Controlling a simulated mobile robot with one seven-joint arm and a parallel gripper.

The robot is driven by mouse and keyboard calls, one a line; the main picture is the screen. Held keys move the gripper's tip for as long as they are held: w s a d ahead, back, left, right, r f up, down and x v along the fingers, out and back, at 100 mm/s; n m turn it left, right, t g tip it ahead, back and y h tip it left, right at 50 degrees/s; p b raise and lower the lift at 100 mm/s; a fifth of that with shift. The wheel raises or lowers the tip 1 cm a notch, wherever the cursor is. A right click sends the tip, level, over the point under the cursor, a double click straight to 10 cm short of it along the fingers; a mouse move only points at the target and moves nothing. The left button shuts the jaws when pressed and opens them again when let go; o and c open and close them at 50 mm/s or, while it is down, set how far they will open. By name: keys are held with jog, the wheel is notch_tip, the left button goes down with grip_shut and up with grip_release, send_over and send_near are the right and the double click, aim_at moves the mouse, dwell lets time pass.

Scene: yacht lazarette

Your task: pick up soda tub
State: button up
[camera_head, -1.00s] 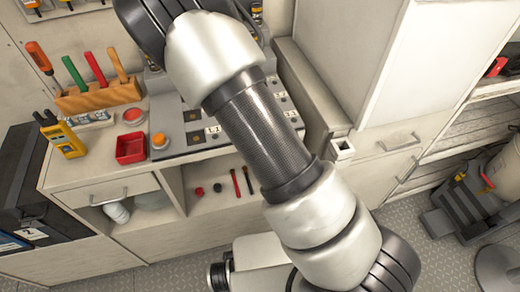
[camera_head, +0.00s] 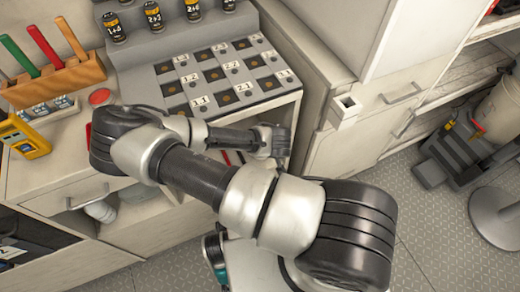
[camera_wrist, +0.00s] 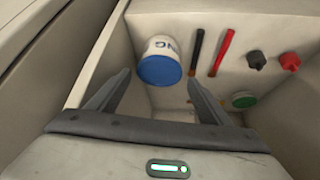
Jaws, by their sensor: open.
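A white tub with a blue lid (camera_wrist: 160,66) lies in an open cubby in the wrist view, its lid toward me. Part of a label with the letters "NG" shows on its side; I take it to be the soda tub. My gripper (camera_wrist: 159,78) is open and empty, its two fingers spread on either side of the tub's lid in the picture. I cannot tell how far the tips are from it. In the head view my gripper (camera_head: 272,143) is at the counter's front, and my arm hides most of the cubby, so the tub does not show there.
A black pen (camera_wrist: 196,52), a red pen (camera_wrist: 222,50), a black knob (camera_wrist: 256,60), a red knob (camera_wrist: 290,62) and a green-lidded item (camera_wrist: 243,100) share the cubby. The cubby wall (camera_wrist: 100,55) is close beside my left finger.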

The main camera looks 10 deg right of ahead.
jog(key=b+x, duration=0.2)
jog(key=x, duration=0.5)
jog(key=shift+w+f+b, duration=0.1)
jog(key=shift+w+b, duration=0.15)
jog(key=shift+b, duration=0.15)
jog(key=c, duration=0.9)
jog(key=shift+c, duration=0.2)
